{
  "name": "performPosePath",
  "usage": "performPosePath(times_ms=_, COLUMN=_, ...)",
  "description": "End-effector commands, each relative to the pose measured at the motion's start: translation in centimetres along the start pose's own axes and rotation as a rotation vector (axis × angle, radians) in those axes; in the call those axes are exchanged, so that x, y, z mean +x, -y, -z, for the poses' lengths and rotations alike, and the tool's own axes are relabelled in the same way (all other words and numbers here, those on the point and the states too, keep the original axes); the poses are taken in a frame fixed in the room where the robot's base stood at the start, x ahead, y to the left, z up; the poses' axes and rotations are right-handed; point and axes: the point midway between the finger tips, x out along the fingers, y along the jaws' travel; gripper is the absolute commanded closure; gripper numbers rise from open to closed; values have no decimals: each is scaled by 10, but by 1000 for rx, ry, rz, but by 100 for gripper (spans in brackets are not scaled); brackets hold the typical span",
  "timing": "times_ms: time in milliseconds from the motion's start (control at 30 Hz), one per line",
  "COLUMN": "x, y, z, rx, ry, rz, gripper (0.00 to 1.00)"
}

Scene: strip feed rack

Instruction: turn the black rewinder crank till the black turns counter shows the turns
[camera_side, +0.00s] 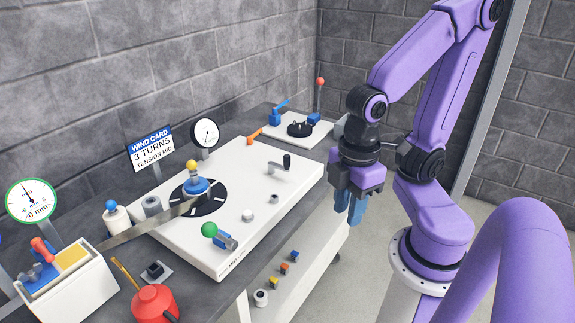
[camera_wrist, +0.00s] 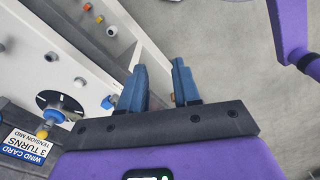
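The crank with a black knob (camera_side: 285,161) stands on the right part of the long white plate, its arm reaching left. A round dial with a black rim (camera_side: 205,133) stands behind the plate; I take it for the turns counter, but its reading is too small to tell. The wind card (camera_side: 151,148) says "3 TURNS, TENSION MID"; it also shows in the wrist view (camera_wrist: 25,146). My gripper (camera_side: 349,212) hangs right of the plate, fingers down, away from the crank. Its two blue fingers stand apart and empty in the wrist view (camera_wrist: 159,68).
The white plate (camera_side: 225,240) carries a black disc with a yellow-topped hub (camera_side: 192,165) and a green-ball lever (camera_side: 209,230). A smaller white plate with a black round part (camera_side: 299,129) lies behind. A red can (camera_side: 154,302) stands front left. Open floor lies right of the bench.

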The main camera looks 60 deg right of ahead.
Motion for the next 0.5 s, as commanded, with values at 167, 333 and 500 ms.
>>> performPosePath(times_ms=167, x=-6, y=-21, z=16, rx=102, ry=1, rz=-3, gripper=51)
performPosePath(times_ms=333, x=-16, y=-65, z=39, rx=287, ry=6, rz=-8, gripper=51)
performPosePath(times_ms=500, x=-25, y=-117, z=51, rx=475, ry=10, rz=-12, gripper=51)
